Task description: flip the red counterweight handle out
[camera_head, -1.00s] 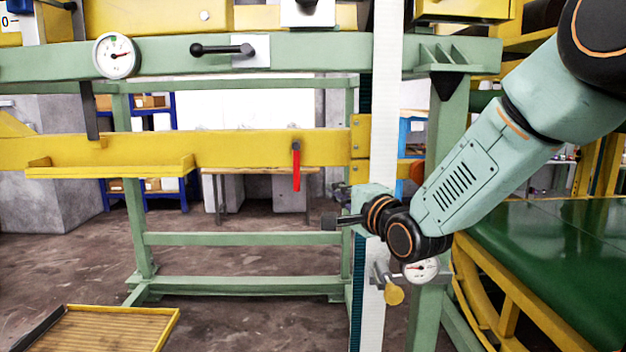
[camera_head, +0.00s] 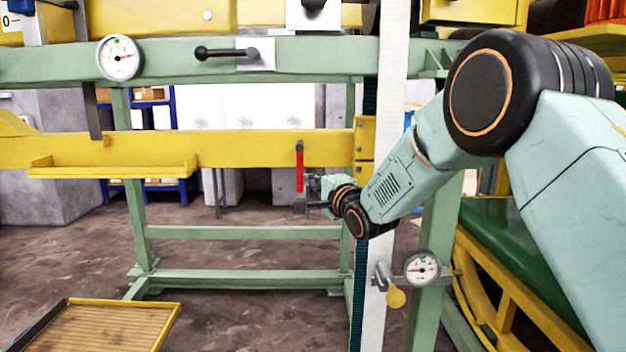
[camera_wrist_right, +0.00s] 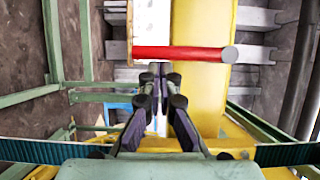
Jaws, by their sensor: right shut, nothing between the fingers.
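The red counterweight handle (camera_head: 300,170) hangs straight down from a dark pivot on the yellow beam (camera_head: 240,148). In the right wrist view the red handle (camera_wrist_right: 180,53) lies crosswise just beyond the fingertips, with its round grey end to the right. Whether the fingertips touch the handle I cannot tell. My left gripper is not in view.
A yellow shelf (camera_head: 115,170) juts from the beam at left. A black lever (camera_head: 225,53) is on the green upper rail.

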